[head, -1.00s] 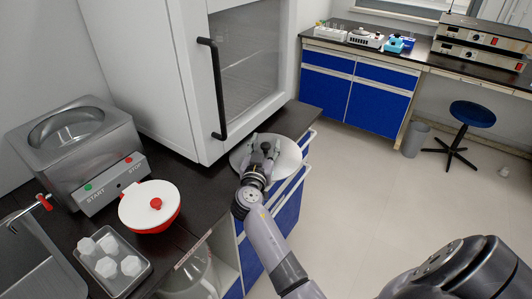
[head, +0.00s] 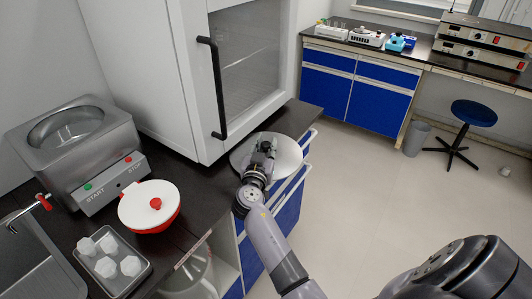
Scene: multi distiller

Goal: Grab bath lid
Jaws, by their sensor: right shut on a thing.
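The bath lid (head: 289,160) is a round, pale grey disc. My left gripper is not in view.
A red bowl with a white lid (head: 149,205) stands between bath and gripper. A tray (head: 133,273) with several white pieces and a sink (head: 40,265) are at lower left. The white cabinet (head: 190,80) with a black handle rises behind the counter.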

